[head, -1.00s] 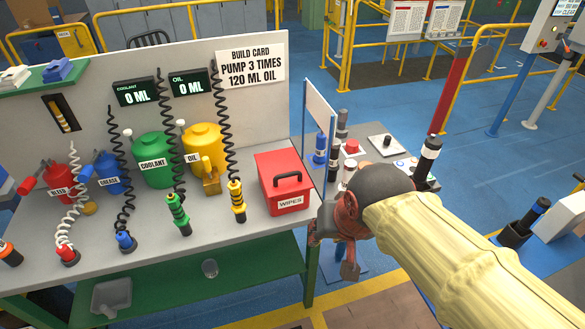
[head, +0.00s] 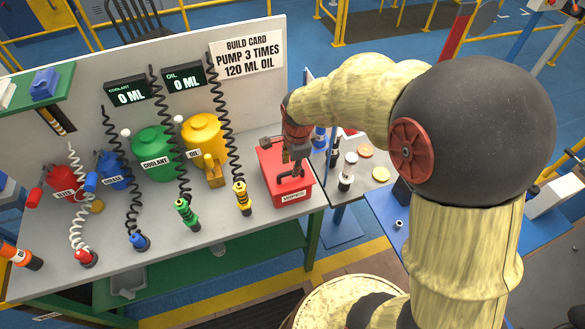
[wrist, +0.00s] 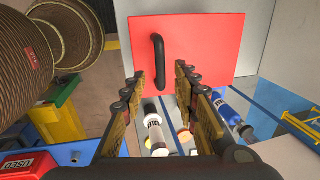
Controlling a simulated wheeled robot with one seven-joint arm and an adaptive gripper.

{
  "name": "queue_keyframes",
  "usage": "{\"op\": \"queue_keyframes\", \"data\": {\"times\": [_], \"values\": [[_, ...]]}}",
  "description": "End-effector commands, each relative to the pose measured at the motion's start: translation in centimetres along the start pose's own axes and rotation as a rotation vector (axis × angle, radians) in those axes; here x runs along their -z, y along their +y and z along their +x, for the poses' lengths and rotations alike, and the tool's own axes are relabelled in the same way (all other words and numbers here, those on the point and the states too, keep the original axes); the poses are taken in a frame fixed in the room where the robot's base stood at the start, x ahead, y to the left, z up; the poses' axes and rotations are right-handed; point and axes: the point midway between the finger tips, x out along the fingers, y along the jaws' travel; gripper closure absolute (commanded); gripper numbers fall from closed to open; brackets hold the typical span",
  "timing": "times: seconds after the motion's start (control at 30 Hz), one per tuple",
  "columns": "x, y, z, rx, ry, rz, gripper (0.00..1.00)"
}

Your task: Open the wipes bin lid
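The red wipes bin (head: 270,185) stands at the right end of the grey bench with its lid closed. The black handle on its lid is partly hidden behind my gripper (head: 291,158) in the head view. In the wrist view the red lid (wrist: 205,45) is straight ahead, with the black handle (wrist: 158,55) upright in the picture. My gripper (wrist: 160,74) is open, its two fingers apart, with the handle's near end showing between the fingertips. I cannot tell whether either finger touches the handle.
The bench front before the bin is fairly clear.

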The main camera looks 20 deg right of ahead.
Motion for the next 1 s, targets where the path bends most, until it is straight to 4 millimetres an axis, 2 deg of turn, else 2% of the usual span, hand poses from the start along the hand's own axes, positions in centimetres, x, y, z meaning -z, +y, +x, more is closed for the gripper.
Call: {"op": "queue_keyframes", "data": {"times": [0.1,0.23,0.6,1.0], "values": [[0.0,0.1,1.9,-0.002,0.0,-0.001,0.7],[0.0,0.0,3.1,0.0,0.0,-0.001,0.7],[0.0,0.0,3.7,0.001,0.0,-0.002,0.7],[0.0,0.0,3.6,0.001,0.0,-0.002,0.92]]}}
